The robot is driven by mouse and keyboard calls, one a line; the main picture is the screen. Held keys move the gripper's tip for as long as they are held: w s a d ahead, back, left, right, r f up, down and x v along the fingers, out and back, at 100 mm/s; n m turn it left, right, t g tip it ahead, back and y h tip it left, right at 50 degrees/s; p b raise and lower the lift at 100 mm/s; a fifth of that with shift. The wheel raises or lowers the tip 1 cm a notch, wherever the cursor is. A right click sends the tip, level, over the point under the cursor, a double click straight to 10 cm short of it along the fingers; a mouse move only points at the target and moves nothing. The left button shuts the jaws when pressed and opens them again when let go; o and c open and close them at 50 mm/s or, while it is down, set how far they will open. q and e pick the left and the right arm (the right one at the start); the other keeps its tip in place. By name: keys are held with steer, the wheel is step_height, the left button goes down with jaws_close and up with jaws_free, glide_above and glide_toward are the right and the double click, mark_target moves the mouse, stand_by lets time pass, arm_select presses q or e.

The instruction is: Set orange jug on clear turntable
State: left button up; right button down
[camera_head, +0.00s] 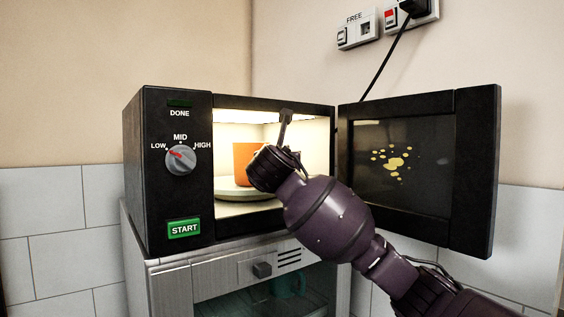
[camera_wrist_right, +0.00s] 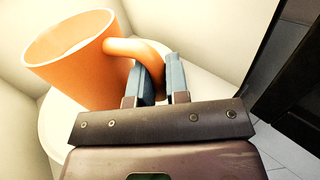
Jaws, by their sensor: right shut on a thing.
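The orange jug (camera_head: 243,158) is inside the open microwave, over the pale round turntable (camera_head: 232,194). My right gripper (camera_head: 270,165) reaches in from the right and covers part of the jug. In the right wrist view the jug (camera_wrist_right: 75,55) looks upright, with its open mouth showing, and the turntable (camera_wrist_right: 52,130) shows below it. The right gripper's blue fingers (camera_wrist_right: 162,80) are shut on the jug's handle (camera_wrist_right: 135,50). I cannot tell for certain whether the jug's base touches the turntable. My left gripper is not in view.
The black microwave (camera_head: 145,215) stands on a metal cabinet (camera_head: 200,284). Its stained door (camera_head: 475,170) is swung open to the right, close to my right arm. The lit cavity's side walls are near the jug. A teal item sits in the cabinet below.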

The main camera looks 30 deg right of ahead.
steer(key=c, duration=1.1)
jaws_free()
steer(key=shift+f, duration=0.15)
steer(key=shift+r, duration=0.2)
arm_select(q)
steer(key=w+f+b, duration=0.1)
steer(key=b, duration=0.2)
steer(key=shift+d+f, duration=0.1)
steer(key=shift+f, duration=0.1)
arm_select(e)
steer(key=v, duration=1.2)
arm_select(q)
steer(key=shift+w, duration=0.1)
